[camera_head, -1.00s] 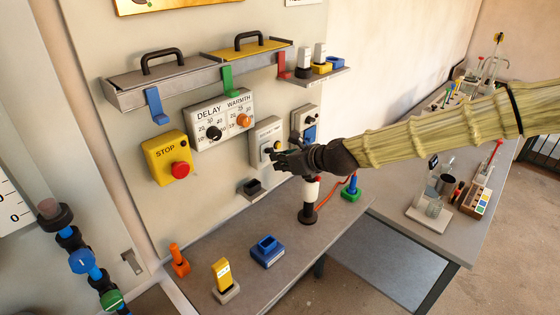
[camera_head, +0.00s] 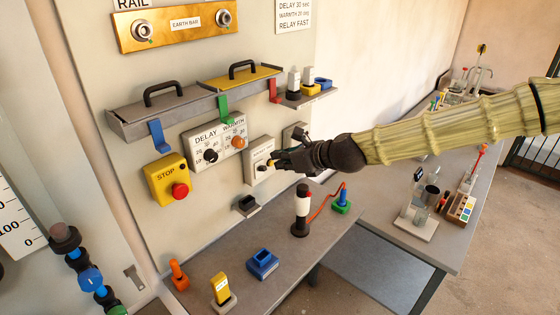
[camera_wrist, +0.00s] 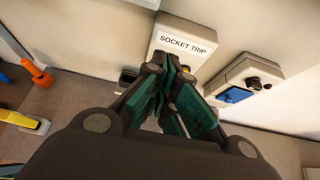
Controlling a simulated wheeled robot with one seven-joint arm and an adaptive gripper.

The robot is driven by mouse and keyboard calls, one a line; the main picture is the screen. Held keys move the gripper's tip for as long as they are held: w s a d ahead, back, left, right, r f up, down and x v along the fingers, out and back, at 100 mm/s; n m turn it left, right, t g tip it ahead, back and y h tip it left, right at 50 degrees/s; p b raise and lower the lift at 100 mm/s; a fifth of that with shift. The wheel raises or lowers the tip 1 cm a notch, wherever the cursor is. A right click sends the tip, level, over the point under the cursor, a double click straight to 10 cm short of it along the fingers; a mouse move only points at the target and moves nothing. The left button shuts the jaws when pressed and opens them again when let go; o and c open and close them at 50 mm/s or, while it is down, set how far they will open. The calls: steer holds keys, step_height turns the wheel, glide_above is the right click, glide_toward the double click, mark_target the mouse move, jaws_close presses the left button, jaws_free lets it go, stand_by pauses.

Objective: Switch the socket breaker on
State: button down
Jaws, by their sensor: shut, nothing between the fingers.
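The socket breaker (camera_head: 257,155) is a pale box on the wall panel, right of the DELAY and WARMTH dials. In the wrist view its face, the box (camera_wrist: 185,34), reads "SOCKET TRIP". My gripper (camera_head: 273,163) is at the right side of the box's lower face, with its fingers shut and empty. In the wrist view the closed fingertips of my gripper (camera_wrist: 168,66) cover the lower part of the box. The switch is mostly hidden by the fingers, so I cannot tell its position or whether they touch it.
A yellow STOP box (camera_head: 166,181) with a red button is to the left. Another box with a blue part (camera_wrist: 235,94) is close on the right. A small dark holder (camera_head: 246,205) sits below the breaker. A black-and-white cylinder (camera_head: 302,210) stands on the bench below my arm.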

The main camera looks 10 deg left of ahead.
steer(key=s+d+f+n+g+h, duration=0.15)
steer(key=s+d+f+n, duration=0.35)
steer(key=f, duration=0.6)
steer(key=s+d+f+n+g+h, duration=0.15)
steer(key=s+d+f, duration=0.25)
steer(key=s+f, duration=0.55)
steer(key=s+d+f+n+h, duration=0.2)
steer(key=s+d+f+n, duration=0.2)
steer(key=f, duration=0.9)
steer(key=s+d+f+n+g+h, duration=0.15)
steer(key=s+d+f+n, duration=0.25)
steer(key=s+d, duration=0.4)
steer(key=s+d+f+n+g+h, duration=0.1)
steer(key=s+d+f+n+h, duration=0.1)
steer(key=s+d+f+n, duration=0.45)
steer(key=s+d+f+n+g+h, duration=0.1)
steer(key=s+d+n+h, duration=0.15)
steer(key=s+d, duration=0.7)
step_height(320, 180, down, 12)
steer(key=a+b, duration=0.1)
steer(key=b, duration=1)
steer(key=shift+s+a+r+y+b, duration=0.15)
steer(key=shift+s+r+y+b, duration=0.05)
steer(key=shift+y+b, duration=0.15)
